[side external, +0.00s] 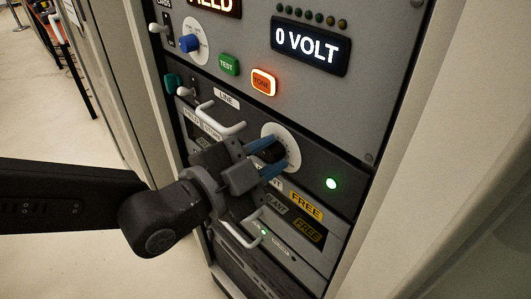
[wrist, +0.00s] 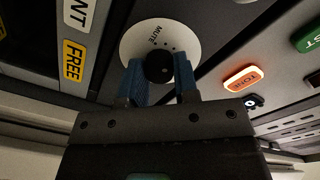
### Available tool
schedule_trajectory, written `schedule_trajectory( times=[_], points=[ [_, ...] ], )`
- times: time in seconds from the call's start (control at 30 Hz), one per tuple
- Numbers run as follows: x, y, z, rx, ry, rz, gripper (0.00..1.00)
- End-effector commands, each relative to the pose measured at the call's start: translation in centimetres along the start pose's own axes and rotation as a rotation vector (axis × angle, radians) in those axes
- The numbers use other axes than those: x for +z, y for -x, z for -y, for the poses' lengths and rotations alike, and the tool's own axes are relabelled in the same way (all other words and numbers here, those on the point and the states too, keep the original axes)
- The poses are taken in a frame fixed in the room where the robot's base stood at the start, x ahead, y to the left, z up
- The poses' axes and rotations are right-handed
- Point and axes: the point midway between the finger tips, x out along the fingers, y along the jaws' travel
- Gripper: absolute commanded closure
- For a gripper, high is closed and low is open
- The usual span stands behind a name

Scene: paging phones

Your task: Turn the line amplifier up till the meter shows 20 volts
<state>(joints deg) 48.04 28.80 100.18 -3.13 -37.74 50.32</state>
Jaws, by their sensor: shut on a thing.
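The meter (side external: 311,46) at the top right of the rack reads "0 VOLT". Below it, the line amplifier panel (side external: 312,160) carries a round white dial (side external: 291,143) and a lit green lamp (side external: 331,183). My gripper (side external: 268,152) reaches the dial from the left, its blue fingers on either side of the dark knob. In the wrist view, the black knob (wrist: 159,68) sits between the two blue fingers, which are shut on it. "MUTE" shows on the white dial (wrist: 141,38); the knob's pointer setting is hard to read.
Above the amplifier are a green TEST button (side external: 229,64), a glowing orange TONE button (side external: 264,83) and a blue knob (side external: 189,43). A pale handle (side external: 222,131) stands out close to my gripper, and another handle (side external: 240,236) sits below it.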

Motion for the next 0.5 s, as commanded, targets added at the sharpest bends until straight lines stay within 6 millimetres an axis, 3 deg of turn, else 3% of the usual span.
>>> schedule_trajectory(
  times=[0.5],
  points=[
    [-0.17,-0.02,0.01,-0.002,-0.202,0.004,0.95]
  ],
)
